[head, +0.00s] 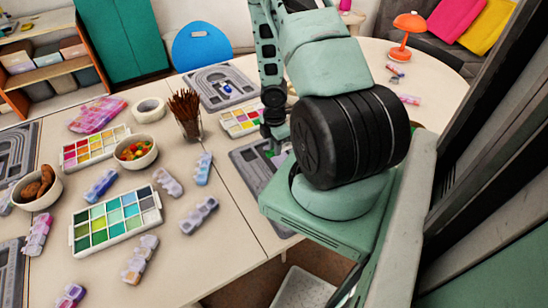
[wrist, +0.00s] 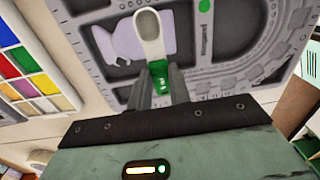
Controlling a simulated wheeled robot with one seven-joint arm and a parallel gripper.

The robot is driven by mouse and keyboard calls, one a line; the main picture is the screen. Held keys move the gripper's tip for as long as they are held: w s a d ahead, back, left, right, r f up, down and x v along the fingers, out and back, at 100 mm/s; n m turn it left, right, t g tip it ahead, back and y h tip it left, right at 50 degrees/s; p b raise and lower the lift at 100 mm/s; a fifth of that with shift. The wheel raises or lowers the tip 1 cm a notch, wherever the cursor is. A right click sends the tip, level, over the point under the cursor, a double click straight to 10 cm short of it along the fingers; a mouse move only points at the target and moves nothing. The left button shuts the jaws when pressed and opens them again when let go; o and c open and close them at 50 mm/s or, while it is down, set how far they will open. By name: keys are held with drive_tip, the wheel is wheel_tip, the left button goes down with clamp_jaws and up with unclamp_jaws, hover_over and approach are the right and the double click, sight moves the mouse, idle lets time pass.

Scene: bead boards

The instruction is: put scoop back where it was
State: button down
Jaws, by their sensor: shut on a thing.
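My gripper (wrist: 160,88) is shut on the scoop (wrist: 149,28), which has a pale rounded bowl and a green handle. The fingers grip the green handle, and the bowl points away from my gripper. The scoop is over a grey bead board (wrist: 270,70) with curved grooves; I cannot tell whether it touches the board. In the head view my gripper (head: 273,130) is over the grey board (head: 247,164) right of the table's middle, and my arm hides part of that board.
A tray of coloured beads (wrist: 25,72) lies left of the board in the wrist view. In the head view, a cup of brown sticks (head: 188,122), a bowl of coloured beads (head: 136,153) and a green-blue bead tray (head: 115,218) stand left. An orange lamp (head: 405,35) stands at the back right.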

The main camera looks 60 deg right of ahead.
drive_tip(key=shift+f+b, duration=0.35)
drive_tip(key=shift+f, duration=1.5)
drive_tip(key=shift+f, duration=0.2)
drive_tip(key=c, duration=1.3)
unclamp_jaws()
drive_tip(key=shift+r, duration=0.1)
